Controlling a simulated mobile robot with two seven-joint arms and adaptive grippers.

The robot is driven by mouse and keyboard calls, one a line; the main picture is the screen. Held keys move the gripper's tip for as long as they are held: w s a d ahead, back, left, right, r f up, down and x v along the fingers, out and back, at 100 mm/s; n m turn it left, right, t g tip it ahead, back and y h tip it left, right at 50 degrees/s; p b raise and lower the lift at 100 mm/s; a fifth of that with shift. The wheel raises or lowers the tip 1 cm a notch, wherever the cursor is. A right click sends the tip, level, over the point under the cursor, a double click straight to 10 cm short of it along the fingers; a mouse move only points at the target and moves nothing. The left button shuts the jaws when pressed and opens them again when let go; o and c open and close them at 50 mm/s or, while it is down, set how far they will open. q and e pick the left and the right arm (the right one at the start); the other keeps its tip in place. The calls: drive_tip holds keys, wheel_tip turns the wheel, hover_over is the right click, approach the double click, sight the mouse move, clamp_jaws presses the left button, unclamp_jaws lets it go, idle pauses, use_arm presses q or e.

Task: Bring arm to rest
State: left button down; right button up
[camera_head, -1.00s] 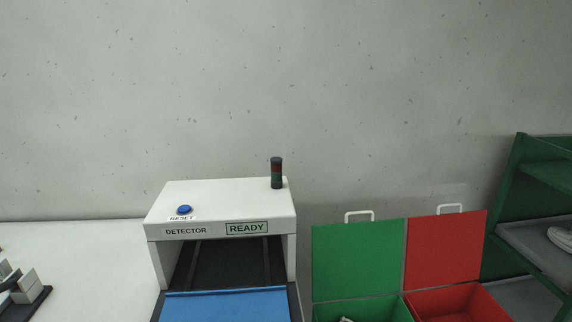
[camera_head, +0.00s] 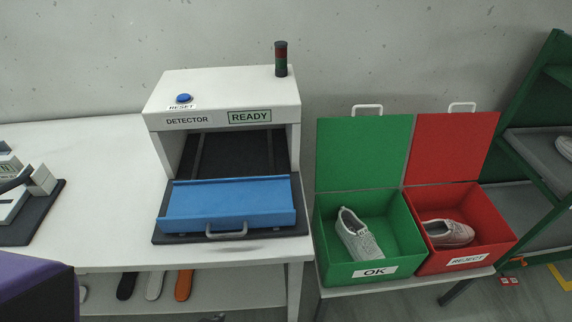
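Neither of my grippers shows in the head view, and no arm can be made out for sure. The white detector (camera_head: 222,91) stands on the table with a READY sign, a blue reset button and a dark signal lamp on top. Its blue tray (camera_head: 228,204) is out in front and empty. A light shoe (camera_head: 358,236) lies in the green OK bin (camera_head: 325,232). Another light shoe (camera_head: 447,232) lies in the red REJECT bin (camera_head: 497,226). Both bin lids stand open.
The white table (camera_head: 105,170) is bare left of the detector. A dark-based device (camera_head: 42,190) sits at its left edge. A purple and black object (camera_head: 38,288) fills the lower left corner. Insoles (camera_head: 183,285) lie on the shelf below. A green rack (camera_head: 515,165) stands at right.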

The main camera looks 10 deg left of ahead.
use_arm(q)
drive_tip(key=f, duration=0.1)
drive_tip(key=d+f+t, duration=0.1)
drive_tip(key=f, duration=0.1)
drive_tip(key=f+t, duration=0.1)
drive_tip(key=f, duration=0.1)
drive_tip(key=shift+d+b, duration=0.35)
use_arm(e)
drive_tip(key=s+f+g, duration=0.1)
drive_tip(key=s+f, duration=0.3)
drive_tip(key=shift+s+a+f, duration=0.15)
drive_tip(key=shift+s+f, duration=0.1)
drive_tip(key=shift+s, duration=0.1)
